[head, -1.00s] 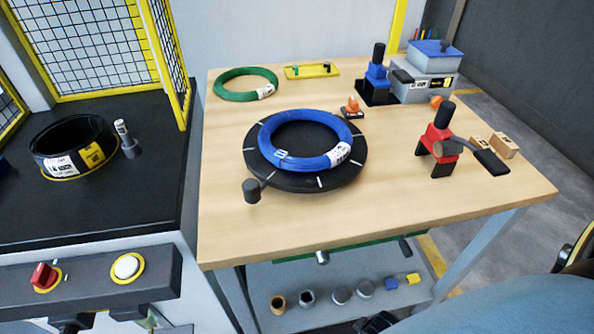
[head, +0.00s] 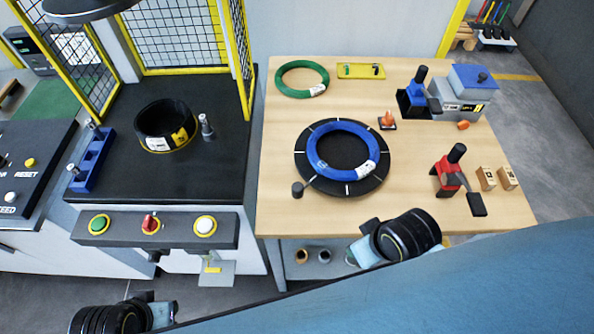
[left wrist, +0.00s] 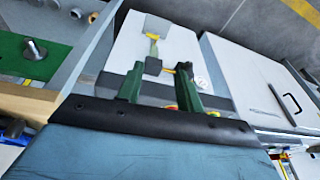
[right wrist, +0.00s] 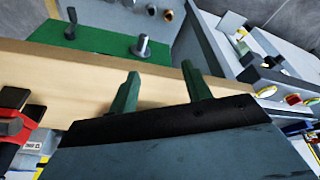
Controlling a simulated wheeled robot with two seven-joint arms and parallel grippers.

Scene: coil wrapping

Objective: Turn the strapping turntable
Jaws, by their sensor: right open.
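The strapping turntable (head: 343,153) is a round black disc with white marks on the wooden table in the head view. Its black knob (head: 297,190) stands at the disc's lower-left edge. A blue coil (head: 322,172) with a white label lies flat on the disc. My left gripper (left wrist: 158,78) is open and empty in the left wrist view, away from the turntable. My right gripper (right wrist: 160,74) is open and empty in the right wrist view, near the table's front edge. In the head view my arm hides part of the front; neither gripper touches the turntable.
A green coil (head: 282,83) and yellow tray (head: 361,71) lie behind the turntable. A black machine bench (head: 110,183) with a dark coil (head: 163,137) is at left.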

